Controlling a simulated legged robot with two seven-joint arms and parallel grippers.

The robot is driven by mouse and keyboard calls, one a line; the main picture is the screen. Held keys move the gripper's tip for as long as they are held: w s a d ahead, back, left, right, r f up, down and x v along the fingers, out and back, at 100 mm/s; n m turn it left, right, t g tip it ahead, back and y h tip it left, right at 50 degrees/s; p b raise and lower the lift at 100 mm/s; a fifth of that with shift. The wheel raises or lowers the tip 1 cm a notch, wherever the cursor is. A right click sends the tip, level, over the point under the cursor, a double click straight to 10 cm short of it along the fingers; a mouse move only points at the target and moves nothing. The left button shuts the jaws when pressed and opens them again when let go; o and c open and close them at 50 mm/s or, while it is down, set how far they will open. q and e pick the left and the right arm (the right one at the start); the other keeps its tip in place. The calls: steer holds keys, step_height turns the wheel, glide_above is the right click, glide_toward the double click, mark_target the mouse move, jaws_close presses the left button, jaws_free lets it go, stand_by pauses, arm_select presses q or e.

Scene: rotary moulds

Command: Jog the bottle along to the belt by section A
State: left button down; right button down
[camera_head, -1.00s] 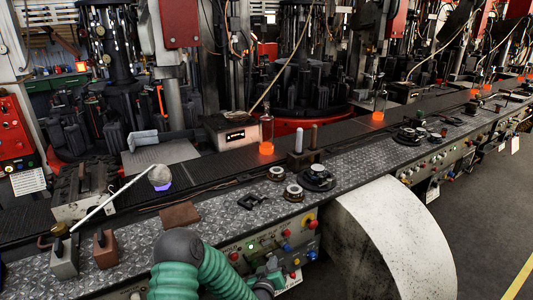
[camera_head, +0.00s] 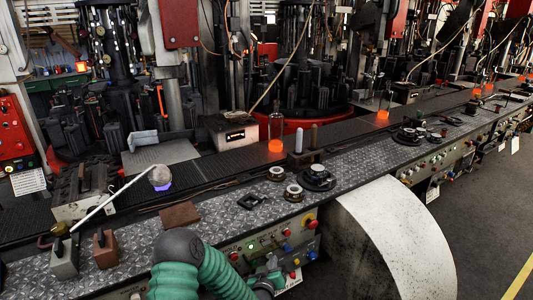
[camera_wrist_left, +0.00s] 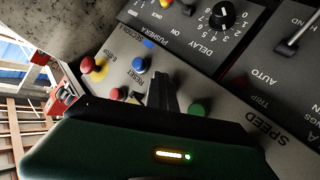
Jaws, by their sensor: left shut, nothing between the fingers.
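A clear glass bottle (camera_head: 276,130) with a glowing orange base stands upright on the dark belt (camera_head: 228,164), in the middle of the head view. My left gripper (camera_head: 274,268) is low in the head view, in front of the control panel (camera_head: 236,249) below the belt's ledge. In the left wrist view its fingers (camera_wrist_left: 162,92) are shut and empty, among the panel's buttons. A blue button (camera_wrist_left: 139,64), a green button (camera_wrist_left: 197,110) and a red button (camera_wrist_left: 116,123) show around them. Whether the fingertips touch the panel is unclear. My right gripper is not in view.
More glowing bottles (camera_head: 383,105) stand farther along the belt. A red emergency stop (camera_wrist_left: 88,65) and a delay knob (camera_wrist_left: 222,15) are near my left gripper. A large white curved guard (camera_head: 395,240) stands to the right. Metal blocks (camera_head: 64,258) sit on the ledge.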

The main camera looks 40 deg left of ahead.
arm_select(q)
steer(key=shift+a, duration=0.25)
steer(key=shift+w+a+r, duration=0.1)
steer(key=shift+a+r, duration=0.1)
steer(key=shift+a, duration=0.1)
stand_by(0.4)
steer(key=s+d, duration=0.2)
steer(key=d, duration=0.4)
steer(key=shift+s+f+p, duration=0.15)
steer(key=shift+s+p, duration=0.1)
steer(key=shift+p, duration=0.15)
